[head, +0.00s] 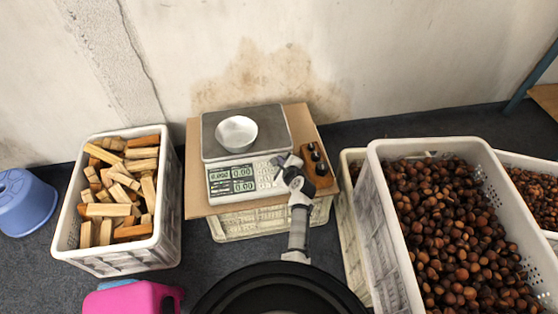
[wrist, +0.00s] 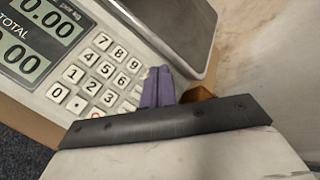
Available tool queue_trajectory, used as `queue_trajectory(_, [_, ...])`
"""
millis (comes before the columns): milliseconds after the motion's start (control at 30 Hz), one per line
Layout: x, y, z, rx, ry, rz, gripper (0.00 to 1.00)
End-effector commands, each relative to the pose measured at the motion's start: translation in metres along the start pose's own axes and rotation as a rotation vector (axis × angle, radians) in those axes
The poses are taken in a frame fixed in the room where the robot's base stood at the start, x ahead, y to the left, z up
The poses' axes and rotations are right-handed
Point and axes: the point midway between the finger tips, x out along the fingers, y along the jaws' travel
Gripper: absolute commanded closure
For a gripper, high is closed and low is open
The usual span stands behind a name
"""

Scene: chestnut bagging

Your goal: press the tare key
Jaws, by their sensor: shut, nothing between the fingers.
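In the wrist view the white number keys (wrist: 95,75) are plain to see, left of my fingers. I cannot pick out the tare key; the right part of the keypad is covered by my gripper. My gripper (head: 284,161) is shut and empty over the keypad's right side. Its purple fingertips (wrist: 159,78) show in the wrist view close above the keys; whether they touch is unclear.
A wooden block with dark knobs (head: 318,160) stands just right of my gripper. A crate of wood pieces (head: 100,262) is at left, and a crate of chestnuts (head: 377,215) at right. A blue stool (head: 22,200) and a pink object (head: 135,299) are on the floor.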

Motion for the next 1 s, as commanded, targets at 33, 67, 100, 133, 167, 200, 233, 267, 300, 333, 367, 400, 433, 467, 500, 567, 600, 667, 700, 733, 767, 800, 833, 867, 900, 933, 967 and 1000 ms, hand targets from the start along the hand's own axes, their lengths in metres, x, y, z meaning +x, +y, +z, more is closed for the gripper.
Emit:
queue_trajectory(33, [0.0, 0.001, 0.0, 0.0, 0.0, 0.0, 1.0])
queue_trajectory(67, [0.0, 0.001, 0.0, 0.0, 0.0, 0.0, 1.0])
queue_trajectory(100, [0.0, 0.001, -0.001, 0.0, 0.0, 0.0, 1.0])
queue_trajectory(133, [0.0, 0.001, 0.0, 0.0, 0.0, 0.0, 1.0])
queue_trajectory(167, [0.0, 0.0, -0.001, 0.0, 0.0, 0.0, 1.0])
queue_trajectory(200, [0.0, 0.0, 0.0, 0.0, 0.0, 0.0, 1.0])
queue_trajectory(233, [0.0, 0.0, 0.0, 0.0, 0.0, 0.0, 1.0])
queue_trajectory(267, [-0.001, -0.001, 0.0, 0.0, 0.0, 0.0, 1.0])
queue_trajectory(300, [-0.002, -0.002, 0.001, 0.0, 0.0, 0.0, 1.0])
queue_trajectory(333, [-0.003, -0.003, 0.002, 0.0, 0.0, 0.0, 1.0])
queue_trajectory(367, [-0.004, -0.004, 0.004, 0.0, 0.0, 0.0, 1.0])
queue_trajectory(400, [-0.006, -0.006, 0.005, 0.0, 0.0, 0.0, 1.0])
queue_trajectory(433, [-0.008, -0.008, 0.007, 0.0, 0.0, -0.001, 1.0])
queue_trajectory(467, [-0.01, -0.009, 0.009, 0.0, 0.0, -0.001, 1.0])
queue_trajectory(500, [-0.013, -0.012, 0.011, 0.0, 0.0, -0.001, 1.0])
queue_trajectory(567, [-0.018, -0.015, 0.014, 0.001, 0.0, -0.001, 1.0])
queue_trajectory(600, [-0.02, -0.017, 0.016, 0.001, 0.0, -0.001, 1.0])
queue_trajectory(667, [-0.024, -0.019, 0.019, 0.002, 0.0, -0.001, 1.0])
queue_trajectory(700, [-0.027, -0.021, 0.021, 0.002, 0.0, 0.0, 1.0])
queue_trajectory(733, [-0.029, -0.023, 0.022, 0.002, 0.0, 0.0, 1.0])
queue_trajectory(767, [-0.031, -0.024, 0.024, 0.002, 0.0, 0.0, 1.0])
queue_trajectory(800, [-0.033, -0.025, 0.025, 0.001, 0.0, 0.0, 1.0])
queue_trajectory(833, [-0.034, -0.026, 0.026, 0.001, 0.0, 0.0, 1.0])
queue_trajectory(867, [-0.035, -0.026, 0.026, 0.001, 0.0, 0.0, 1.0])
queue_trajectory(900, [-0.035, -0.026, 0.026, 0.001, 0.0, 0.0, 1.0])
queue_trajectory(933, [-0.035, -0.026, 0.026, 0.001, 0.0, 0.0, 1.0])
queue_trajectory(967, [-0.035, -0.026, 0.025, 0.001, 0.0, 0.0, 1.0])
queue_trajectory(1000, [-0.035, -0.025, 0.025, 0.0, 0.0, 0.0, 1.0])
